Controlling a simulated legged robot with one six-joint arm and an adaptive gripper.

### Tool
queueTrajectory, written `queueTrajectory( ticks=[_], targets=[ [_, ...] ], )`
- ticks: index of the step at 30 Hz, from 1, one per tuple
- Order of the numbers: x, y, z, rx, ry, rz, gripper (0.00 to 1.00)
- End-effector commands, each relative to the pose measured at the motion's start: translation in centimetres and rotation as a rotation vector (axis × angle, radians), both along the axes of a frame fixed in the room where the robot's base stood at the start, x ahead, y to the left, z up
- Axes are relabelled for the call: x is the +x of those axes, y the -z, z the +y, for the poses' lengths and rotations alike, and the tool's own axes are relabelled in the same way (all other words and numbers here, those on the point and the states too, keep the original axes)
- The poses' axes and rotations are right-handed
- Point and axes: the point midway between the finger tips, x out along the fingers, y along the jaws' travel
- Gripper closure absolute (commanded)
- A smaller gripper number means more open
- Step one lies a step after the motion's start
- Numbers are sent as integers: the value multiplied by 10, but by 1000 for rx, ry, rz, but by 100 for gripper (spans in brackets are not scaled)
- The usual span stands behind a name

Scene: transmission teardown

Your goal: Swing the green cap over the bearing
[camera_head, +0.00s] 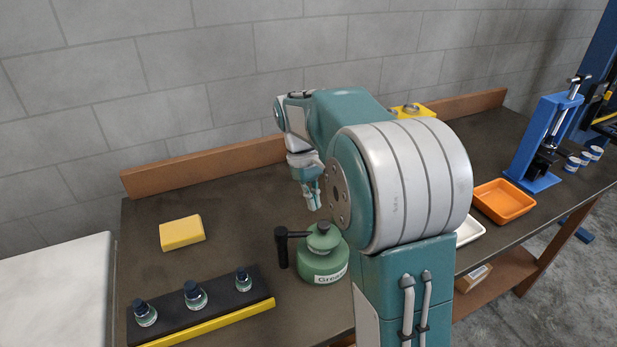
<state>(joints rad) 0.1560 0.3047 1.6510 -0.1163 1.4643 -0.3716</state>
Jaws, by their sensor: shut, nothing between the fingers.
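A round green grease pot (322,262) with a white label stands on the dark bench, its right side partly covered by my arm. It has a green cap (323,238) on top and a black handle or spout (284,246) at its left. My gripper (313,203) points down above and behind the pot, apart from it. Its fingers are shut and empty. I cannot make out a bearing; my arm hides part of the bench.
A yellow block (181,233) lies at the left. A black rack (190,302) with several small bottles is at the front left. An orange tray (503,200) and a blue press (544,140) stand at the right. A yellow thing (411,110) shows behind my arm.

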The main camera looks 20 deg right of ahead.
Motion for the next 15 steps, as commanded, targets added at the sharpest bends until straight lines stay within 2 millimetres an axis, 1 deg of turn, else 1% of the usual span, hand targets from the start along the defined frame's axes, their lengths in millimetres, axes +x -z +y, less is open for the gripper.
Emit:
queueTrajectory(
  ticks=[1,9,12,15],
  targets=[
    [4,-11,1,-1,-1,-5,100],
    [21,-63,5,0,-1,-2,100],
    [25,-75,6,0,-1,-1,100],
    [27,-84,7,0,-1,1,100]
  ],
)
